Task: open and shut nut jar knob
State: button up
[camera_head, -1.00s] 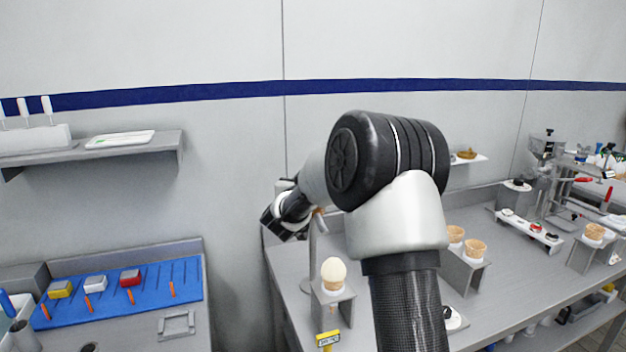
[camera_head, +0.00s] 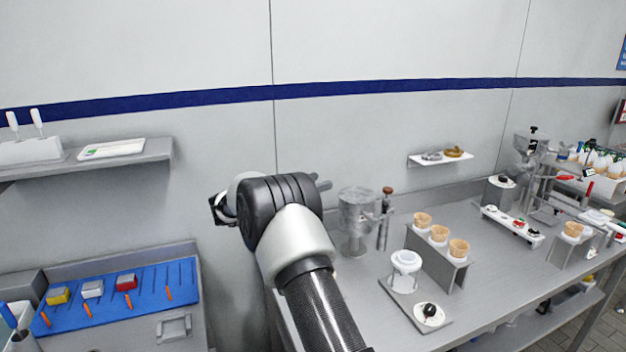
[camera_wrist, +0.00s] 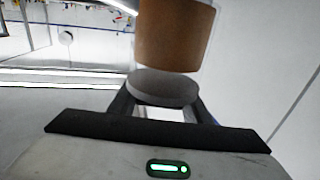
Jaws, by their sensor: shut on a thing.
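The frames do not clearly show whether this piece is the nut jar knob. In the head view, my gripper (camera_head: 221,208) is in front of the wall, left of my arm's black joint; its fingers and load are too small or hidden there. A grey, round-topped vessel (camera_head: 357,208) stands on the bench. A rod with a brown top (camera_head: 387,195) stands beside it. I cannot tell whether the vessel is the jar.
Cones in a grey stand (camera_head: 440,252), a white cup (camera_head: 405,262) and a plate with a black knob (camera_head: 430,314) are on the bench to the right. A blue mat with tools (camera_head: 110,295) lies at left. A wall shelf (camera_head: 130,155) is above it.

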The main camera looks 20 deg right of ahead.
jog(key=shift+g, duration=0.3)
jog(key=o, duration=1)
jog(key=shift+d, duration=0.1)
jog(key=shift+o, duration=0.2)
jog(key=s+a+b, duration=0.1)
jog(key=s+a, duration=0.2)
jog(key=a, duration=1.4)
jog(key=shift+s+b, duration=0.2)
jog(key=shift+b, duration=0.15)
jog(key=shift+a, duration=0.1)
